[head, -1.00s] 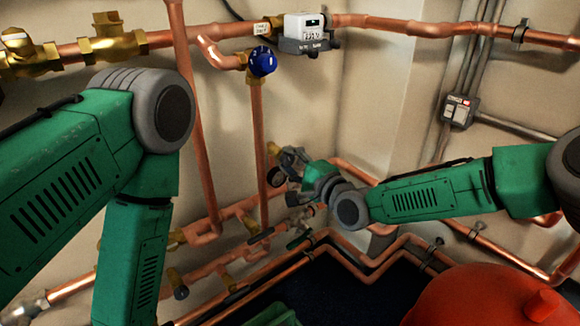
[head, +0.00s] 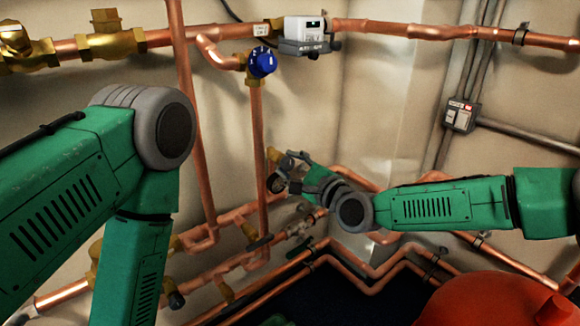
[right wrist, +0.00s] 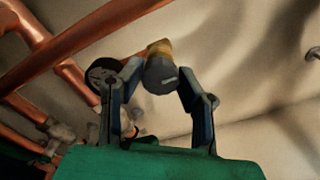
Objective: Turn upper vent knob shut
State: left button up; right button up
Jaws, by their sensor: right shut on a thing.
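The upper vent knob is a dark grey cap (right wrist: 161,76) on a brass stem, seen between the fingers in the right wrist view. In the head view its brass fitting (head: 273,154) shows at the wall, just left of my right gripper (head: 287,168); the knob itself is mostly hidden there by the fingers. My right gripper (right wrist: 163,80) is shut on the knob, with one finger on each side. My left arm comes down at the left of the head view, and its gripper is out of the picture.
A round dark gauge (head: 276,183) sits close beside the right fingers. A vertical copper pipe (head: 258,150) with a blue knob (head: 262,63) stands to the left. Lower copper pipes (head: 365,285) run below my right arm. A red rounded object (head: 490,298) is at lower right.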

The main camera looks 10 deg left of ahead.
jog(key=shift+w+d+f, duration=0.1)
jog(key=shift+f, duration=0.05)
jog(key=o, duration=1.1)
jog(key=shift+f, duration=0.1)
jog(key=v, duration=1.1)
jog(key=shift+s+d, duration=0.25)
jog(key=shift+s, duration=0.05)
